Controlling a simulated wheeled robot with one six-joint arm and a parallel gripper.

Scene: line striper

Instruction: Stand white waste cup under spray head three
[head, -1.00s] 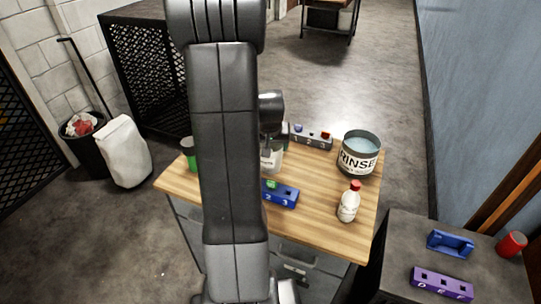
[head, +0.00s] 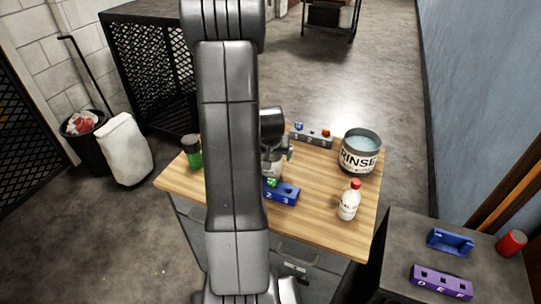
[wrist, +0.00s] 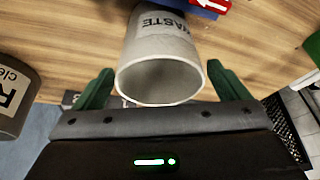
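The white waste cup (wrist: 162,55), lettered "WASTE", lies between the two green fingers of my gripper (wrist: 160,85) in the wrist view. Its open rim faces the camera. Small gaps show between the cup and both fingers, so the gripper looks open around it. In the head view my gripper (head: 283,150) is over the middle of the wooden table, and the cup is mostly hidden behind my arm. A blue numbered block (head: 284,194) with a green piece is nearer. I cannot tell which is the spray head three.
A rinse tub (head: 359,152) and a red-capped white bottle (head: 348,203) stand on the right of the wooden table (head: 320,232). A green jar (head: 193,155) stands at left. A dark side table (head: 400,246) holds purple, blue and red items.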

